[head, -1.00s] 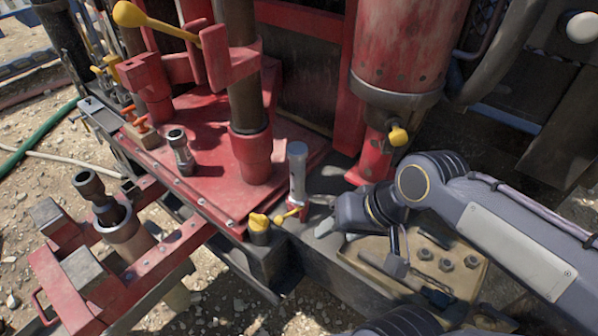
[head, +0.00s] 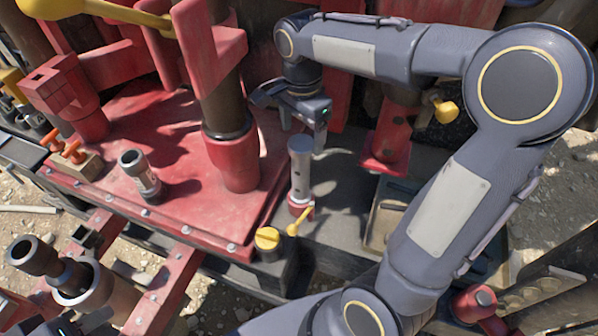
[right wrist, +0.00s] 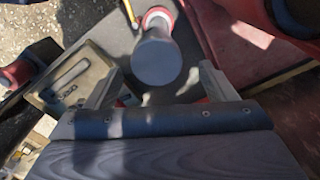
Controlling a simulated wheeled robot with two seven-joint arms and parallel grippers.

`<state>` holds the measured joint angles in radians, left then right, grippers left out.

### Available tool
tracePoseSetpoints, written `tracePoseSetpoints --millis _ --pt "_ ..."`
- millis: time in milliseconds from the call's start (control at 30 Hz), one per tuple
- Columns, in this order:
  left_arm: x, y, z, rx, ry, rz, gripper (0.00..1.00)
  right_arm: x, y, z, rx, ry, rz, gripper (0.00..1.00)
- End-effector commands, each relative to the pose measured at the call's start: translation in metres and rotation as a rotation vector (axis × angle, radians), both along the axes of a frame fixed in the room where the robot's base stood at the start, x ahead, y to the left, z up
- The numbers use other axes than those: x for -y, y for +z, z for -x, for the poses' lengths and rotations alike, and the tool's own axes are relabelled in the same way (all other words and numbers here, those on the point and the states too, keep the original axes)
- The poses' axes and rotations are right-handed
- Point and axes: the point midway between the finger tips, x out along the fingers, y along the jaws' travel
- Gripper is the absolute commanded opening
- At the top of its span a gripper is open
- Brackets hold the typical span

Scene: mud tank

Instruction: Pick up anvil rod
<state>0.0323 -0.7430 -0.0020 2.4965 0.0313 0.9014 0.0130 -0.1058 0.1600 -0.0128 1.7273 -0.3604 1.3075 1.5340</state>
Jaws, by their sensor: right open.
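An upright grey rod (head: 301,165), which I take to be the anvil rod, stands in a red base with a yellow handle. In the right wrist view its round grey top (right wrist: 156,62) lies between the fingers. My right gripper (head: 303,128) is open close above and behind the rod in the head view. In the right wrist view my right gripper (right wrist: 158,80) has a finger on each side of the rod, with gaps visible. Part of what looks like my left gripper (head: 82,324) shows at the lower left edge, its fingers hidden.
A red deck (head: 190,190) with a thick red-collared post (head: 235,150) is left of the rod. A short steel cylinder (head: 140,175) stands on the deck. A yellow cap (head: 267,238) is just in front. A tray (right wrist: 75,85) lies beside the rod.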

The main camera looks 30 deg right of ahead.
Motion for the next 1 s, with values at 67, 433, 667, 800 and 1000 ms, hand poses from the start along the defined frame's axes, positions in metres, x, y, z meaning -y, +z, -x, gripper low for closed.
tracePoseSetpoints --millis 67,433,667,800,1000 --pt "0.0 0.001 0.0 0.0 0.0 0.0 0.36 0.0 -0.009 0.002 -0.003 0.0 0.0 0.78" --pt "0.0 0.004 0.0 0.0 0.0 0.0 0.36 -0.004 -0.055 0.005 0.0 0.001 -0.001 0.78" --pt "0.0 0.004 0.0 0.0 0.0 0.0 0.36 -0.004 -0.056 0.005 0.001 0.001 -0.001 0.78" --pt "0.0 0.004 0.0 0.0 0.0 0.0 0.36 -0.004 -0.056 0.005 0.001 0.001 -0.001 0.6" --pt "0.0 0.004 0.0 0.0 0.0 0.0 0.36 -0.004 -0.056 0.005 0.001 0.002 -0.001 0.34"
